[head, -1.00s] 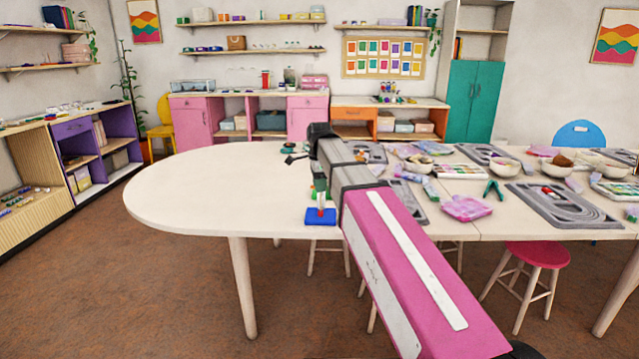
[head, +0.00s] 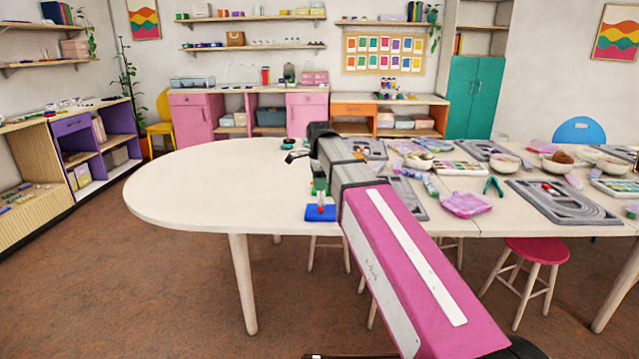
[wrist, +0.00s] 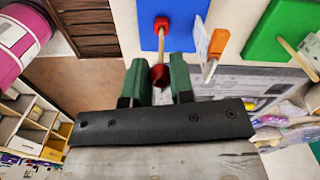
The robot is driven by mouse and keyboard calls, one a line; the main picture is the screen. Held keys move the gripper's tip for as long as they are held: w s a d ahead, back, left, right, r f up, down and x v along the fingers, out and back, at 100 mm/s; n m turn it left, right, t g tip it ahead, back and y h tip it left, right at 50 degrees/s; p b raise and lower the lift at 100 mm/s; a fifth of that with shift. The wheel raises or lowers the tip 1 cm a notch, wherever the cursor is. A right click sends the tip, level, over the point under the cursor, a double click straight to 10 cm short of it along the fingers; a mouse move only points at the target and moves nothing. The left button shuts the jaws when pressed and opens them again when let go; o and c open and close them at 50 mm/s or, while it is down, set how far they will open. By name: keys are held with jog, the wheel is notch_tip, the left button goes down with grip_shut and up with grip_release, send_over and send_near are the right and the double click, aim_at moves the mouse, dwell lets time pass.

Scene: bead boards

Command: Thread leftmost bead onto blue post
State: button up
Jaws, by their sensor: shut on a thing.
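The blue board (head: 321,213) sits at the near edge of the table, with a thin upright post. In the wrist view the blue board (wrist: 185,15) shows at the top, with a pale post (wrist: 160,48) and a red piece (wrist: 161,23) at its foot. My gripper (wrist: 159,75) has green fingers shut on a dark red bead (wrist: 160,76). The bead is lined up with the post's end; I cannot tell whether it is around the post. In the head view my gripper (head: 320,184) is just above the blue board, and the bead is hidden.
In the wrist view a white board with an orange piece (wrist: 217,43) and a green board (wrist: 278,35) lie to the right. Grey trays (head: 560,203), bowls and pliers (head: 493,186) cover the table's right side. The table's left end (head: 200,185) is clear.

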jog(key=shift+f, duration=1.25)
dwell(0.4)
jog(key=o, duration=1)
jog(key=shift+c, duration=0.2)
jog(key=shift+r, duration=0.1)
notch_tip(320, 180, up, 11)
jog(key=shift+w+f, duration=0.1)
jog(key=shift+f, duration=0.1)
